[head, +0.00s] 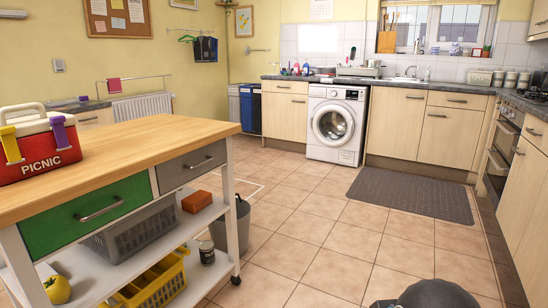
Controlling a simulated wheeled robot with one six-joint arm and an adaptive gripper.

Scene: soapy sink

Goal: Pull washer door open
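The white front-loading washer (316,150) stands under the counter at the back, between beige cabinets. Its round washer door (333,124) faces the room and looks closed, with a white ring around dark glass. My gripper is not in view. A dark rounded part at the bottom edge of the head view seems to be part of my own body, and it is well apart from the washer.
A wheeled island with a wooden top (120,155) fills the left side, with a grey bucket (238,225) beside it. A grey mat (412,194) lies right of the washer. The tiled floor (300,225) in front of the washer is clear.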

